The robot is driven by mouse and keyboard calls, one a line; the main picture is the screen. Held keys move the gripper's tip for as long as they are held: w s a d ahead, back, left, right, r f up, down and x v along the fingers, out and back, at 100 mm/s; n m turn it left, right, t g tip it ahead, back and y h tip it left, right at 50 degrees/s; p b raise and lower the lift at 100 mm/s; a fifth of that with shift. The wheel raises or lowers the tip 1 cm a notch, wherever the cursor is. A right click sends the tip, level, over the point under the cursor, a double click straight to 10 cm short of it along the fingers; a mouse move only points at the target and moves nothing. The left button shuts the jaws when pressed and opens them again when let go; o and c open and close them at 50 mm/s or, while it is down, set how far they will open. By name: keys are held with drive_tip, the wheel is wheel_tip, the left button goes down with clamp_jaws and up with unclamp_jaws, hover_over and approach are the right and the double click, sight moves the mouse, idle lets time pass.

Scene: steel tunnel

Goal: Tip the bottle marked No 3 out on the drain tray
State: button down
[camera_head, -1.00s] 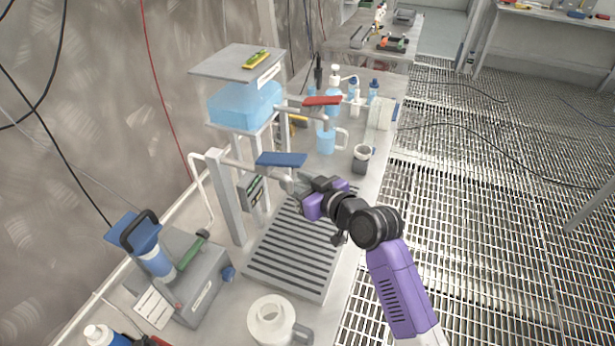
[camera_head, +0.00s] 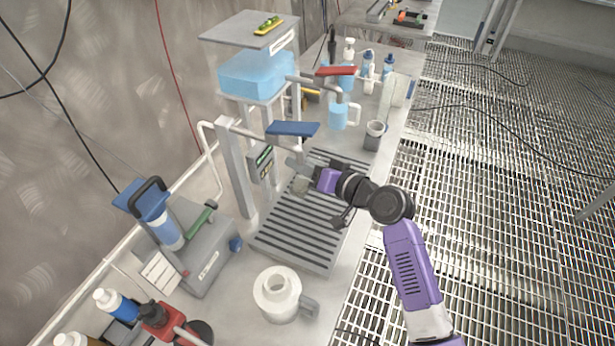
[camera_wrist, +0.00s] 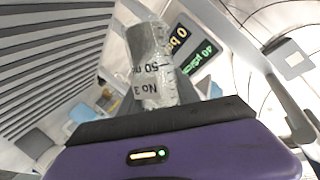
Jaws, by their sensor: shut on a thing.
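A clear bottle (camera_wrist: 152,65) marked "No 3" with a 50 line sits between my gripper's fingers in the wrist view. My gripper (camera_head: 304,172) is shut on it, above the far part of the drain tray. In the head view the bottle (camera_head: 300,186) is small and partly hidden by the gripper; its exact tilt and any liquid cannot be told. The drain tray (camera_head: 292,240) is grey with dark slots and lies on the bench below the gripper. Its slats (camera_wrist: 45,50) fill the left of the wrist view.
A blue lever tap (camera_head: 292,128) on a grey post stands just behind the gripper, with a green-lit display (camera_wrist: 190,45) close by. A blue water tank (camera_head: 258,75) is beyond. A white jug (camera_head: 278,295) stands in front of the tray. The tray's near half is clear.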

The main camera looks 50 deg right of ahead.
drive_tip(key=shift+f+m+t+y+b, duration=0.3)
drive_tip(key=shift+m+b, duration=0.2)
drive_tip(key=shift+m, duration=0.4)
drive_tip(key=shift+f+m+t+y+b, duration=0.35)
drive_tip(key=shift+m+b, duration=0.4)
drive_tip(key=shift+m, duration=0.25)
drive_tip(key=shift+f, duration=0.2)
